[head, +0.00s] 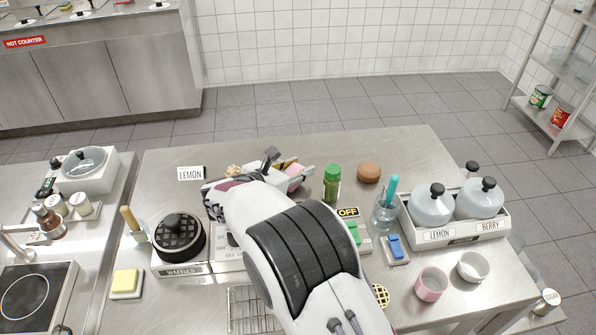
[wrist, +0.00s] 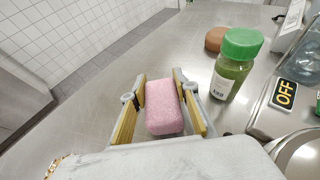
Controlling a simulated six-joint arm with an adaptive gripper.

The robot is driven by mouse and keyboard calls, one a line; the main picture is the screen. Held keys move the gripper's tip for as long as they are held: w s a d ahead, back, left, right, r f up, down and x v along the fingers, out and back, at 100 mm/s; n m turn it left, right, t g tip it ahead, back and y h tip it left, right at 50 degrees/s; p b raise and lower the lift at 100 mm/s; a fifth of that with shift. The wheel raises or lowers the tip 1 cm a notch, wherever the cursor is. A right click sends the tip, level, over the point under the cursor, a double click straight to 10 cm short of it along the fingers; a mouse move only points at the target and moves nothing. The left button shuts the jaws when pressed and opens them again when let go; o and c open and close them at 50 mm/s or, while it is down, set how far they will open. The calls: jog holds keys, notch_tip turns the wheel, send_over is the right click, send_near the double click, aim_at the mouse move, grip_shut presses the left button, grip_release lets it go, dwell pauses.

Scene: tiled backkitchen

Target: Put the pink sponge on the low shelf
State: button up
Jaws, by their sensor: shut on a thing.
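The pink sponge (wrist: 163,106) is held between the two yellow-padded fingers of my gripper (wrist: 162,84) in the wrist view. My gripper is shut on it. In the head view the sponge (head: 297,174) shows only in part beside my gripper (head: 290,170), over the back part of the steel table. A metal shelf rack (head: 549,143) stands on the floor at the far right, with cans on its lower visible board. I cannot tell for certain whether that board is the low shelf.
A green-lidded jar (head: 332,183) and a brown round thing (head: 368,172) stand right of my gripper. A blue-handled tool in a glass (head: 384,215) and a two-pot warmer (head: 455,236) stand further right.

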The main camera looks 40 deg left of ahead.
jog(key=shift+f, duration=0.65)
jog(key=shift+f, duration=0.1)
jog(key=o, duration=0.8)
jog(key=shift+s, duration=0.1)
jog(key=v, duration=1.2)
dwell(0.3)
